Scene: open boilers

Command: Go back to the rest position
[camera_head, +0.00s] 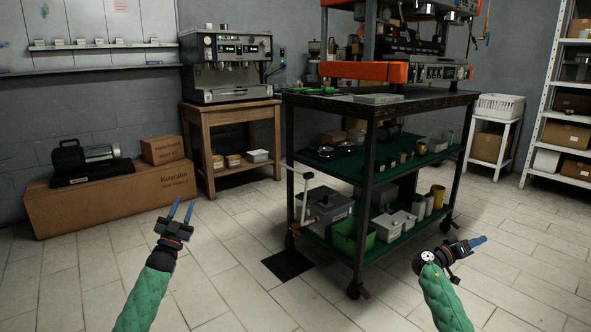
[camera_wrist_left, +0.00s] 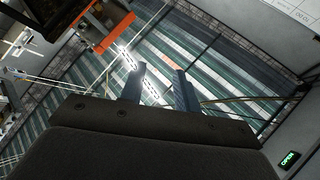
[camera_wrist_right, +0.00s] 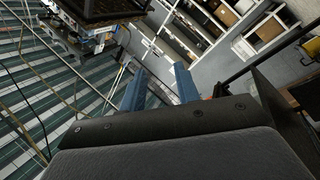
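My left gripper (camera_head: 182,209) is raised above the tiled floor at the left of the head view, its two blue fingers apart with nothing between them. The left wrist view shows the same fingers (camera_wrist_left: 158,88) parted against the ceiling. My right gripper (camera_head: 479,241) points to the right in front of the cart's lower right side; its fingers overlap in the head view. In the right wrist view the two blue fingers (camera_wrist_right: 160,85) stand apart and empty. Neither gripper touches anything. Both green-sleeved arms come in from the bottom edge.
A dark wheeled cart (camera_head: 375,107) with green shelves stands ahead, bearing an orange-framed machine (camera_head: 365,71). An espresso machine (camera_head: 228,66) sits on a wooden table (camera_head: 229,108) behind. A large cardboard box (camera_head: 110,200) is at left, white shelving (camera_head: 541,95) at right. The foreground floor is clear.

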